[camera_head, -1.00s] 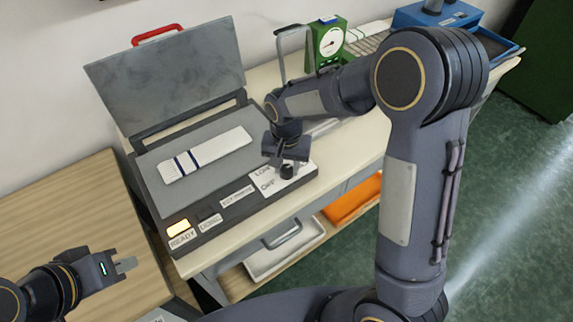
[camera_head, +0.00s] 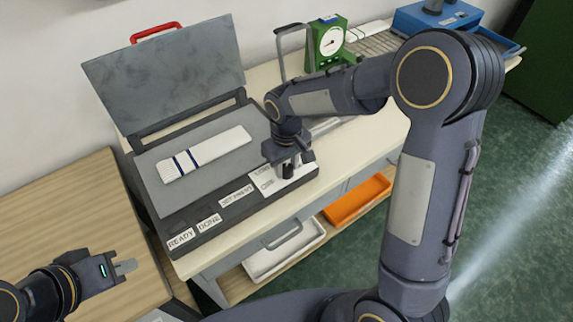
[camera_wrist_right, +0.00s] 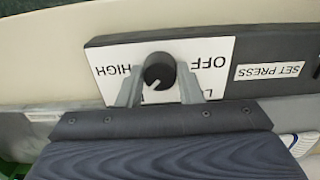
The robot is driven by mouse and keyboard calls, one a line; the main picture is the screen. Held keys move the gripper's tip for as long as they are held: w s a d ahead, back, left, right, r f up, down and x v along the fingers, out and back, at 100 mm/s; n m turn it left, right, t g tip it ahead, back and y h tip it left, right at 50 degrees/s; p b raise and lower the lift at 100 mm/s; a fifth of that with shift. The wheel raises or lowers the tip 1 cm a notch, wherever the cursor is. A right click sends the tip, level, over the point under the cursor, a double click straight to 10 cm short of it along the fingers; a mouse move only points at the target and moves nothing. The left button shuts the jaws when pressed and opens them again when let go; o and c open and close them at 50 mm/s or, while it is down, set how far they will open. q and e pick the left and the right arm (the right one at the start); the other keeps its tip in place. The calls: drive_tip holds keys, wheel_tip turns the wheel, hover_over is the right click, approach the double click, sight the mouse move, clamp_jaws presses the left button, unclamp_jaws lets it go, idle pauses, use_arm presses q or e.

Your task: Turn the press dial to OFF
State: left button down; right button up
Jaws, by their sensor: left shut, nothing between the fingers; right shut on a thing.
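The press dial (camera_wrist_right: 159,70) is a dark round knob on a white label plate (camera_wrist_right: 214,46) reading OFF and HIGH, with another label partly hidden. A light pointer mark on the knob points to the lower left in the right wrist view. My right gripper (camera_wrist_right: 161,88) is shut on the dial, one finger on each side. In the head view my right gripper (camera_head: 290,170) is at the front right corner of the press (camera_head: 215,213) and covers much of the dial. My left gripper (camera_head: 125,267) is shut and empty, over the wooden table at lower left.
The press lid (camera_head: 170,75) stands open, and a white striped strip (camera_head: 205,153) lies on the bed. READY and DONE labels sit at the front left, unlit. A green gauge (camera_head: 327,43) and a blue device (camera_head: 437,18) stand behind my right arm.

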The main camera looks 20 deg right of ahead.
drive_tip(key=n, duration=0.3)
drive_tip(key=shift+n, duration=0.4)
drive_tip(key=n, duration=0.3)
drive_tip(key=shift+n, duration=0.3)
drive_tip(key=n+p, duration=0.1)
drive_tip(key=n, duration=0.5)
drive_tip(key=n+p, duration=0.2)
drive_tip(key=n, duration=0.4)
drive_tip(key=shift+r+n, duration=0.1)
drive_tip(key=shift+n, duration=0.3)
drive_tip(key=n+p, duration=0.1)
drive_tip(key=n, duration=0.2)
drive_tip(key=shift+n+p, duration=0.7)
drive_tip(key=shift+n, duration=1.1)
drive_tip(key=o, duration=1)
drive_tip(key=shift+c, duration=0.2)
